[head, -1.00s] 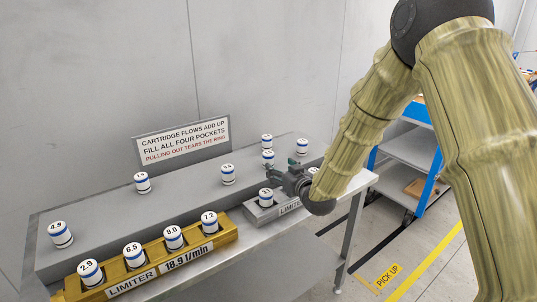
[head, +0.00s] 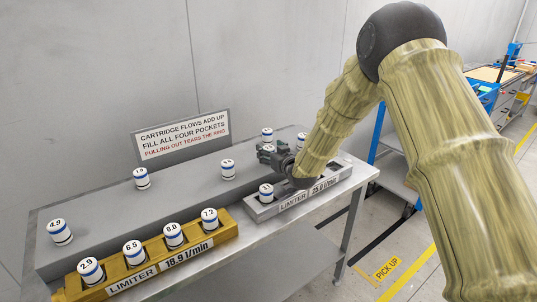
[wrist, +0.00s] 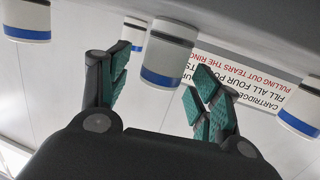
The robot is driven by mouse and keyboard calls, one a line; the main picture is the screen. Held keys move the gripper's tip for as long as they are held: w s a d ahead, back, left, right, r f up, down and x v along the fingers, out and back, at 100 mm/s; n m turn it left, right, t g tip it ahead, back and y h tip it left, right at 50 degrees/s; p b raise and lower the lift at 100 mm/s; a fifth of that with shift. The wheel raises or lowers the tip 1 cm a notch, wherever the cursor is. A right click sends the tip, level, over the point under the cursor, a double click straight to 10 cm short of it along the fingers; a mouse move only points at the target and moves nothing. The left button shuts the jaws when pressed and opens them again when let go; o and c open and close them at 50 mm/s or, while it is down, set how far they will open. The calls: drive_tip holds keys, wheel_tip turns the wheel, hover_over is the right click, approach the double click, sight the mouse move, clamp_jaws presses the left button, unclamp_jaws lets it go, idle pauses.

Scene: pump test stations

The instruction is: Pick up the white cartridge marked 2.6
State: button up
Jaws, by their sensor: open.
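My gripper (head: 270,156) is open over the right part of the grey shelf, at a white cartridge with a blue band (head: 268,149). In the wrist view this cartridge (wrist: 168,52) stands between the spread green-padded fingers of my gripper (wrist: 162,82), with a gap visible on each side. Its marking is not readable. Two more white cartridges stand close by, one behind (head: 267,133) and one to the right (head: 302,139). I cannot read a 2.6 on any cartridge, so I cannot tell which one carries it.
A silver limiter block marked 25.0 l/min (head: 290,204) holds a cartridge (head: 266,191) in front of my gripper. A gold limiter block marked 18.9 l/min (head: 150,283) holds several cartridges. Others stand on the shelf's left (head: 60,231) and middle (head: 228,168). A sign (head: 182,139) stands behind.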

drive_tip(key=shift+x, duration=0.85)
drive_tip(key=c, duration=1.2)
drive_tip(key=shift+r, duration=0.15)
